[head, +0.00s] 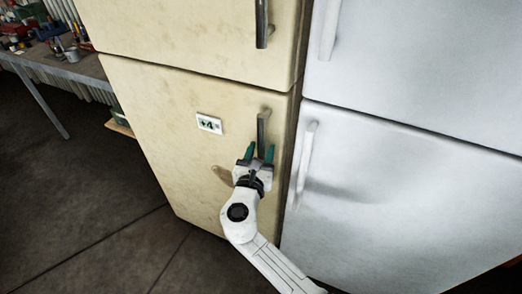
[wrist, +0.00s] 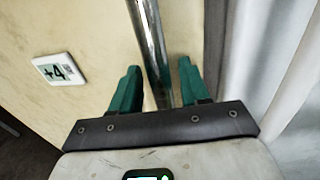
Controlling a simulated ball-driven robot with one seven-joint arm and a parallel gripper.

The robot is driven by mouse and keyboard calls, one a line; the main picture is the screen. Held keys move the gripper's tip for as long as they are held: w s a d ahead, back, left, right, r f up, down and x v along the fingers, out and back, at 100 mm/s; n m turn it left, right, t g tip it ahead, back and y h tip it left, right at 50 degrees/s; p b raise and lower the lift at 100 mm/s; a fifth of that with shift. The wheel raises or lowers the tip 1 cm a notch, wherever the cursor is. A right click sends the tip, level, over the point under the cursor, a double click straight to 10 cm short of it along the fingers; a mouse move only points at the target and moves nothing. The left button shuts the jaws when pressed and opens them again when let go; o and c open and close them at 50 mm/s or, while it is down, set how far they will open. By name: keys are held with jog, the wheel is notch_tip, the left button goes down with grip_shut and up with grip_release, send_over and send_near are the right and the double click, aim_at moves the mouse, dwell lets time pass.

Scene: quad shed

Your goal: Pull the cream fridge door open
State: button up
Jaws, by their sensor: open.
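The cream fridge has an upper door and a larger lower door (head: 160,120), both shut. The lower door's handle (head: 264,122) is an upright metal bar near its right edge. My gripper (head: 260,151) is at the lower part of this handle, with its green fingers open. In the wrist view the handle (wrist: 151,45) runs between the two fingertips of my gripper (wrist: 160,75), with a gap visible on each side. The handle's lower end is hidden behind the gripper.
A white fridge (head: 400,170) with its own handle (head: 305,160) stands close on the right. A small "+4" display (head: 209,123) is on the cream lower door. A cluttered workbench (head: 75,68) is at the far left. The dark floor (head: 80,210) is clear at the left.

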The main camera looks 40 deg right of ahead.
jog(key=shift+d, duration=0.1)
jog(key=shift+c, duration=0.4)
grip_shut()
